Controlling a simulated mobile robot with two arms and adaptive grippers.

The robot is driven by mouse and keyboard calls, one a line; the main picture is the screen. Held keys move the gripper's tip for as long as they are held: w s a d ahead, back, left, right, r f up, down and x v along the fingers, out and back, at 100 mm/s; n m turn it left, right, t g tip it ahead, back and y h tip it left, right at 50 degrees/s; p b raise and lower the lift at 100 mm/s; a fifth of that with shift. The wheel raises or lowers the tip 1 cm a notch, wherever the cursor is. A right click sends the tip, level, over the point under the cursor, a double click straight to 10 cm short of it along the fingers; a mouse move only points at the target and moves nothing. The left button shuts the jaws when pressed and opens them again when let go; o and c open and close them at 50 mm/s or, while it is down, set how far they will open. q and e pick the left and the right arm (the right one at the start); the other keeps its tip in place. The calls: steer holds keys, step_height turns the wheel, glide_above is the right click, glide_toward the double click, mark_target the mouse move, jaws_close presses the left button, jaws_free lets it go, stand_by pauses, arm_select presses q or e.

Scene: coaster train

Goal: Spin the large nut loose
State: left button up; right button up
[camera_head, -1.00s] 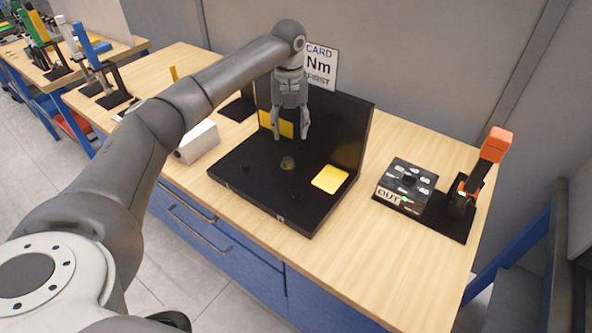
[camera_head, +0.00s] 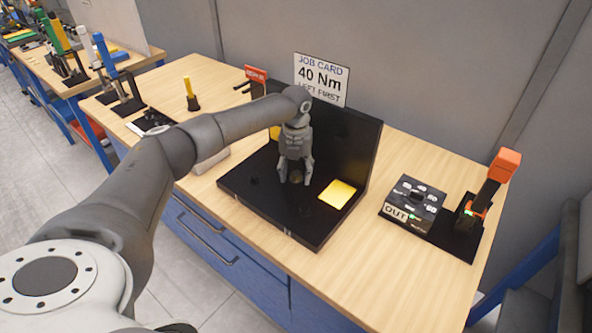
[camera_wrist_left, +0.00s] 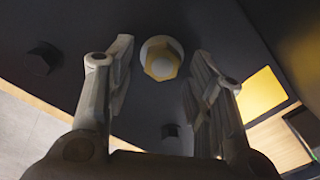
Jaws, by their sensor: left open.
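The large nut (camera_head: 296,178) is a brassy hex piece on the black base plate (camera_head: 270,206) of the fixture. In the left wrist view the nut (camera_wrist_left: 161,58) shows a yellow hex top with a pale ring around it. My left gripper (camera_head: 295,178) points down over the nut, its fingers open on either side of it. In the left wrist view the left gripper (camera_wrist_left: 158,85) shows a clear gap between the fingers and the nut. How far the fingertips reach down beside the nut is hard to tell. My right gripper is not in view.
A yellow pad (camera_head: 337,194) lies right of the nut. Small dark studs (camera_wrist_left: 40,58) stand on the plate. A black upright panel (camera_head: 345,140) is behind, with a "40 Nm" job card (camera_head: 321,79). A black control box (camera_head: 412,203) and an orange-topped tool (camera_head: 489,190) stand right.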

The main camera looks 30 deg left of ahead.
arm_select(q)
steer(key=shift+f, duration=0.15)
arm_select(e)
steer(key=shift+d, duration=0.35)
arm_select(q)
steer(key=shift+c, duration=0.6)
steer(key=c, duration=0.9)
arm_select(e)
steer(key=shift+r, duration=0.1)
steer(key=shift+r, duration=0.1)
